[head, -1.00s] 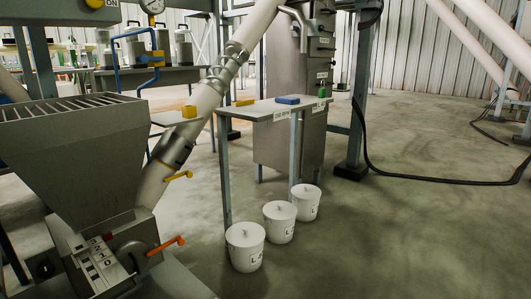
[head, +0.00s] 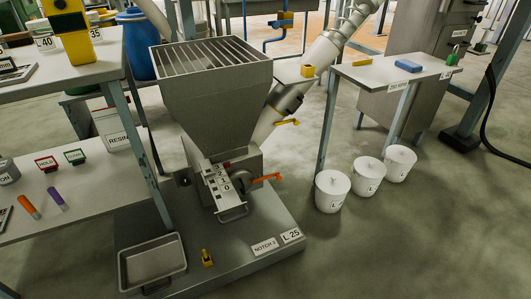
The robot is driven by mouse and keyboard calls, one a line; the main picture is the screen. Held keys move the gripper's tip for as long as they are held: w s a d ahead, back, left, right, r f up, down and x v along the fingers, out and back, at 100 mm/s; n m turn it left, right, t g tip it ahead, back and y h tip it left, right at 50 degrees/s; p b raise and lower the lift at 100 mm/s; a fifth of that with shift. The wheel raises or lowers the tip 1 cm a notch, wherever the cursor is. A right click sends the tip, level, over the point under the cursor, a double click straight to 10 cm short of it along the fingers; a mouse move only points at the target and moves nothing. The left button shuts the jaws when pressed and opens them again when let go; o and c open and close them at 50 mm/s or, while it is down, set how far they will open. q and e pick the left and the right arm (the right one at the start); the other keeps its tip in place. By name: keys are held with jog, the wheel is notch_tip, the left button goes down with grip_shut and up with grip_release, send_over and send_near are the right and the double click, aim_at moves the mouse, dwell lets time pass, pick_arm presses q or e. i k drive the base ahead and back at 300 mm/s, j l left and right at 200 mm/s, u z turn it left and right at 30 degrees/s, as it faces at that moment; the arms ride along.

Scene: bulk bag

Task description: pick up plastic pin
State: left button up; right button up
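No thing in view is clearly marked as the plastic pin. A small yellow piece with a dark part (head: 207,258) stands on the grey base plate (head: 275,222) in front of the hopper machine (head: 213,95); it is too small to tell if it is the pin. An orange marker-like piece (head: 29,207) and a purple one (head: 56,198) lie on the lower left shelf (head: 95,200). Neither of my grippers is in view.
A metal tray (head: 152,264) sits left of the yellow piece. Several white lidded buckets stand on the floor, the nearest (head: 332,191) right of the machine. A side table (head: 385,75) stands behind them. Floor at the lower right is clear.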

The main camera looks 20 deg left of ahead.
aim_at(204, 251)
jog(key=u, duration=0.95)
